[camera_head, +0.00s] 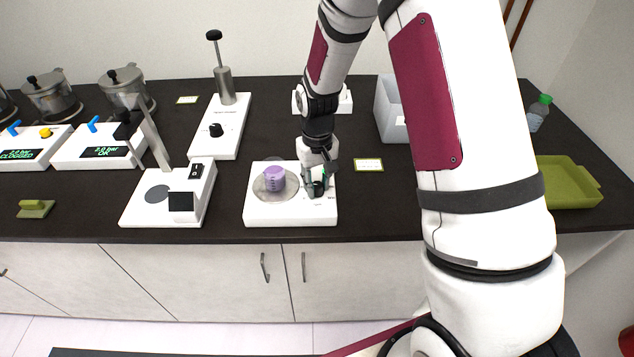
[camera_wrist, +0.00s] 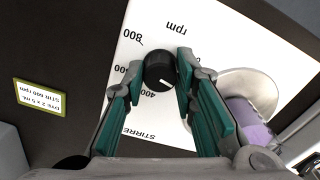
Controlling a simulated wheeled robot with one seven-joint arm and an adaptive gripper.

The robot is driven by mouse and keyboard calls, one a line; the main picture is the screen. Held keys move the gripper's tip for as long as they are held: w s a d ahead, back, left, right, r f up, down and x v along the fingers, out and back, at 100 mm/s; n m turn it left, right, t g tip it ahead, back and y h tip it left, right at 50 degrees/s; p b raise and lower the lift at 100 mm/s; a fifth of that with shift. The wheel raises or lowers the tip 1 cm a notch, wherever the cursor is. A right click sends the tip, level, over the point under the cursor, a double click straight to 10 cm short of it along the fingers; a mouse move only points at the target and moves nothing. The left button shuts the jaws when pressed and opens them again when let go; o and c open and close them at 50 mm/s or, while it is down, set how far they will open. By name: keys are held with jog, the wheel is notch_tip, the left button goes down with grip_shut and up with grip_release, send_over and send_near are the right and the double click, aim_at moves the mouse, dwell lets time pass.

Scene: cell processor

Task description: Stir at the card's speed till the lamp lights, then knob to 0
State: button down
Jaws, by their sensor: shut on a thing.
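The white stirrer (camera_head: 260,215) stands near the front counter edge. A beaker of purple liquid (camera_head: 274,180) sits on its round plate and shows partly in the wrist view (camera_wrist: 245,120). My gripper (camera_head: 318,183) is shut on the black knob (camera_wrist: 158,70), one green-padded finger on each side. The knob's white mark points to the lower right in the wrist view, away from the 800 print at upper left. Fingers partly cover the scale. The card (camera_wrist: 40,97) reads "STIR 600 rpm" upside down; it lies right of the stirrer (camera_head: 368,165). I cannot make out a lamp.
A white device with a tilted arm (camera_head: 165,205) stands left of the stirrer. Behind it is a white box with a black knob and post (camera_head: 218,128). A green tray (camera_head: 568,185) and a bottle (camera_head: 538,113) stand at right. Dark counter is clear around the card.

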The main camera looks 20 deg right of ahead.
aim_at(317, 184)
jog(key=n, duration=0.4)
jog(key=shift+n, duration=2.1)
jog(key=c, duration=1.3)
grip_release()
jog(key=shift+r, duration=0.1)
notch_tip(317, 184, up, 12)
